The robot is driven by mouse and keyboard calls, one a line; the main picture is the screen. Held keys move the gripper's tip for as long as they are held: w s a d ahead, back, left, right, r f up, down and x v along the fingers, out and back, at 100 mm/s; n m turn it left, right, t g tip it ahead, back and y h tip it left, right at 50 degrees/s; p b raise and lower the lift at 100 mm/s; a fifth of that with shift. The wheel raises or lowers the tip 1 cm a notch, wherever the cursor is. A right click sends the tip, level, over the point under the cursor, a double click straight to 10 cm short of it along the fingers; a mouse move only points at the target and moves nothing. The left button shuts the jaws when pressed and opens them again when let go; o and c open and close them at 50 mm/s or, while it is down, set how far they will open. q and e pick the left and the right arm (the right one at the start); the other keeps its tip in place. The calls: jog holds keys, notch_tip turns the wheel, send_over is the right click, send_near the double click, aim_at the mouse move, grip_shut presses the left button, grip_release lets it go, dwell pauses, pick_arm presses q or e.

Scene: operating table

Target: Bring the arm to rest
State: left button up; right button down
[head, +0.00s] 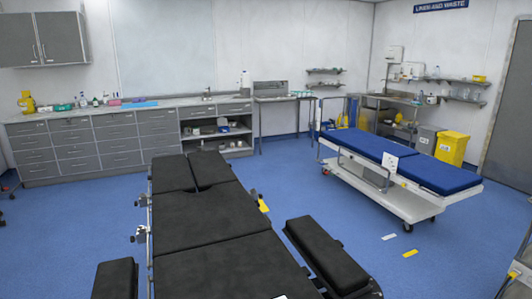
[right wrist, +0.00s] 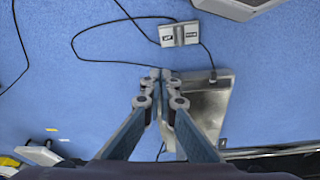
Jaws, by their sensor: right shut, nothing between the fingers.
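My right gripper (right wrist: 160,76) shows in the right wrist view, with its two fingers converging and the tips together. It is shut and empty, above blue floor and the edge of a grey metal plate (right wrist: 205,108). Neither gripper can be made out in the head view, and my left gripper is in no view. The black padded operating table (head: 205,220) fills the lower middle of the head view.
A grey pedal-like box (right wrist: 180,34) with a black cable lies on the floor in the right wrist view. In the head view, a blue-topped trolley (head: 375,148) stands right, a yellow bin (head: 452,148) behind it, and drawer cabinets (head: 90,145) along the back wall. Blue floor (head: 70,220) is clear at left.

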jog(key=s+d+f+g, duration=0.1)
jog(key=s+f, duration=0.3)
jog(key=f, duration=0.4)
jog(key=s+f, duration=0.4)
jog(key=f, duration=0.4)
jog(key=s+d+f, duration=0.2)
jog(key=s+f, duration=0.6)
jog(key=s, duration=0.3)
jog(key=shift+s+d+g, duration=0.2)
jog(key=shift+s+g, duration=0.2)
